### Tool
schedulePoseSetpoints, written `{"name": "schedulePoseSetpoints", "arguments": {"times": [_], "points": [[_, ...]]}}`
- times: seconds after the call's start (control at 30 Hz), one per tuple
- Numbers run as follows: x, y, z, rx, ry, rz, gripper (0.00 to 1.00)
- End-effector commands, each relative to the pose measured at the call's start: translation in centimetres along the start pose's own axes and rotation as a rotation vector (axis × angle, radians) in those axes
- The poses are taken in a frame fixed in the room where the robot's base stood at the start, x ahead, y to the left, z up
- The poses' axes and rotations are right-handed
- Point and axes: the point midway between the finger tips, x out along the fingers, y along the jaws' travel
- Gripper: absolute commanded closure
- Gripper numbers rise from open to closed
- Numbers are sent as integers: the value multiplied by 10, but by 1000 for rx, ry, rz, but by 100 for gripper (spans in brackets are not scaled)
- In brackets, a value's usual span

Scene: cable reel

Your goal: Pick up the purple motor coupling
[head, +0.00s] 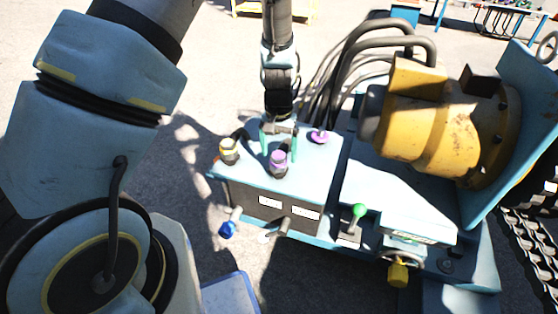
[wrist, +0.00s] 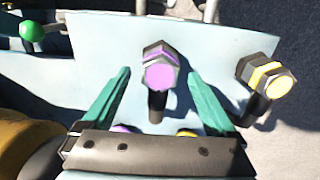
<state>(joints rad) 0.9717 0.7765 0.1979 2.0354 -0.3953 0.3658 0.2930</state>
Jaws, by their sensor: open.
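A purple-ended coupling (head: 279,160) with a dark and grey body stands on the light blue top of the control box, near its front edge. In the wrist view the purple coupling (wrist: 160,75) shows its hexagonal purple face between my fingers, with clear gaps on both sides. My gripper (head: 279,148) is open, with teal fingers pointing down around or just behind the coupling. It also shows in the wrist view (wrist: 160,88). I cannot tell how far the fingertips are above the box top. The gripper's dark bar hides part of the wrist view.
A yellow-ringed coupling (head: 229,150) stands close to the left. A purple knob (head: 320,136) sits to the right behind. Dark hoses (head: 325,85) rise behind the box. A blue-ended fitting (head: 227,229) and a green-topped lever (head: 357,212) stick out. A yellow motor (head: 425,120) fills the right.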

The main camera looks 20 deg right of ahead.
Motion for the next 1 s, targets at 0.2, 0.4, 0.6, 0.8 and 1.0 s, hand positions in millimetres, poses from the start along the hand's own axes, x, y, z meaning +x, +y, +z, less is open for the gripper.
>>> {"name": "schedulePoseSetpoints", "arguments": {"times": [0.2, 0.4, 0.6, 0.8, 1.0], "points": [[25, 0, 0, -1, -1, -1, 7], [26, 0, 0, -2, 0, -1, 7], [26, 0, 0, -1, 0, -1, 24], [26, 0, 0, -1, 0, -1, 47], [26, 0, 0, -1, 0, -1, 69]]}}
